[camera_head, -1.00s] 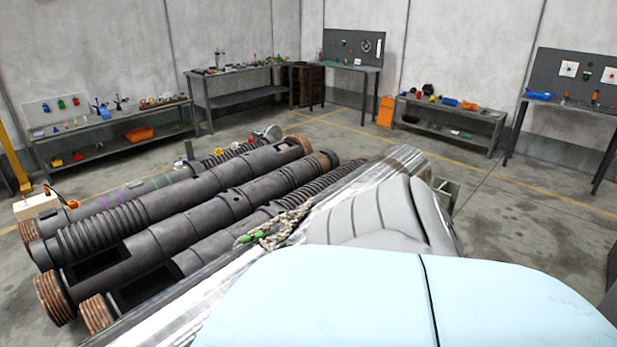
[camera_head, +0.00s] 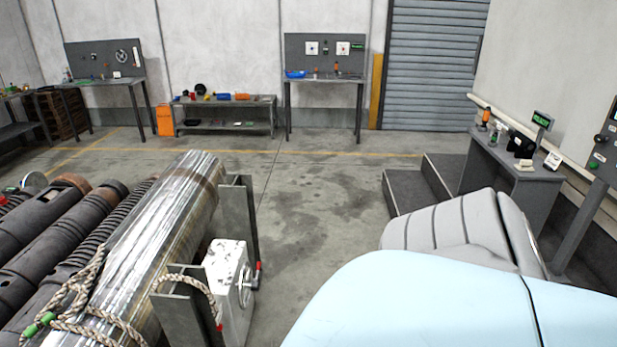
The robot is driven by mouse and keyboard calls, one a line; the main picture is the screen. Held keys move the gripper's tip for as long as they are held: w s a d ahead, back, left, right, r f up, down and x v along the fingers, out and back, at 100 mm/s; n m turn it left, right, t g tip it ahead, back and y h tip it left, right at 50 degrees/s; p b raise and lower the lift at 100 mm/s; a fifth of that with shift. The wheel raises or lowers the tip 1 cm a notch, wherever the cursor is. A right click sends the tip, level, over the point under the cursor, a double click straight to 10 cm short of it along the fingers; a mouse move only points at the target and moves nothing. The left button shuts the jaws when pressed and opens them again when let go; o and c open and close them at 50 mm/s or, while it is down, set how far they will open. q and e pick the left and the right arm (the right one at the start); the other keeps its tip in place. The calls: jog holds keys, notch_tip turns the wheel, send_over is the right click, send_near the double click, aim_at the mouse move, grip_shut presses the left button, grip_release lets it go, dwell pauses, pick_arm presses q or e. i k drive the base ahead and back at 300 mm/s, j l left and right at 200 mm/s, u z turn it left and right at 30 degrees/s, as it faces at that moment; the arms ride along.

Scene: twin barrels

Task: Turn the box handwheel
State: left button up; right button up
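A white box (camera_head: 221,262) with a worn surface stands at the lower middle, beside a dark metal post (camera_head: 187,300) and to the right of the shiny silver barrel (camera_head: 172,215). A small handwheel (camera_head: 244,287) sits on the box's right face, seen nearly edge-on, with a red-tipped handle beside it. Another round wheel (camera_head: 122,56) hangs on the grey pegboard at the back left. Neither of my grippers shows in this view.
Dark ribbed barrels (camera_head: 60,240) lie at the left. A rope (camera_head: 75,295) loops over the silver barrel. Grey steps (camera_head: 425,182) and a grey bench (camera_head: 510,165) stand at the right. The concrete floor (camera_head: 310,190) between is open.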

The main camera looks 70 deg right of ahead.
aim_at(253, 285)
jog(key=z, duration=1.6)
jog(key=i+l+u, duration=0.15)
jog(key=u, duration=0.25)
jog(key=i+l+u, duration=0.15)
jog(key=u, duration=0.25)
jog(key=i+l+u, duration=0.15)
jog(key=l+u, duration=0.25)
jog(key=i+l, duration=0.1)
jog(key=l, duration=0.25)
jog(key=i+l+u, duration=0.15)
jog(key=l, duration=0.2)
jog(key=i+l, duration=0.1)
jog(key=l, duration=0.25)
jog(key=i+l+u, duration=0.15)
jog(key=l, duration=0.25)
jog(key=k, duration=0.05)
